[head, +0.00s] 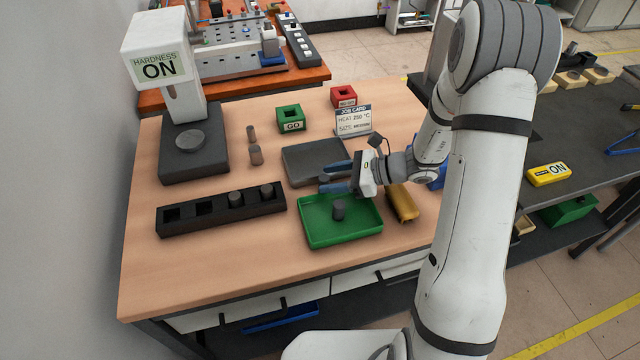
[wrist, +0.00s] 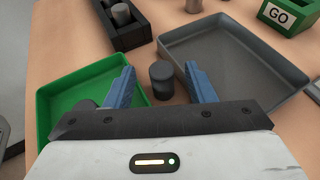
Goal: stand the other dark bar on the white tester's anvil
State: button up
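The white hardness tester (head: 158,55) stands at the table's left, its display reading ON. Its round dark anvil (head: 190,140) appears bare. My gripper (head: 326,178) is open, low over the table between the green and grey trays. In the wrist view, a dark bar (wrist: 162,80) stands upright between and slightly beyond the blue fingers, apart from both; in the head view the gripper mostly hides it. Another dark bar (head: 339,210) stands in the green tray (head: 313,237); in the wrist view it is partly hidden by the left finger (wrist: 120,88).
A black rack (head: 220,222) holds two dark bars (head: 236,198). Two small brownish bars (head: 256,155) stand near the tester. A grey tray (head: 310,152), green GO bin (head: 291,118), red bin (head: 343,96), job card (head: 353,121) and yellow block (head: 403,203) stand around my gripper.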

grip_shut()
dwell(0.3)
jog(key=shift+r, duration=0.15)
